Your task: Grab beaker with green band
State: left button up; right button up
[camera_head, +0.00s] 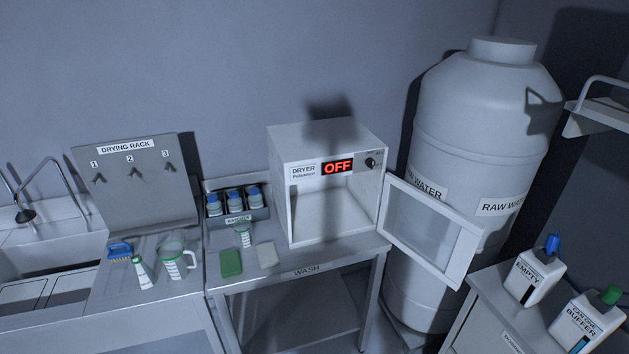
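A small clear beaker (243,235) with green at its rim stands upright on the wash table, in front of the bottle rack. A larger clear jug (172,264) with a handle, a green rim and green marks stands on the counter to the left. Beside it is a small conical flask (142,273) with green near its neck and a white label. The head view is too coarse to tell a band from a green rim on these vessels. Neither of my grippers shows in this view.
On the wash table (310,269) lie a green sponge (231,263) and a pale pad (267,255). The dryer (303,206) reads OFF, its door (433,232) swung open to the right. A blue brush (120,251) lies left of the flask. Labelled bottles (534,278) stand far right.

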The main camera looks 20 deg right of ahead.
aim_at(242, 230)
jog(key=k, duration=0.55)
jog(key=u, duration=0.7)
jog(key=i, duration=0.35)
jog(key=u, duration=0.85)
jog(key=i, duration=1.35)
jog(key=z, duration=0.55)
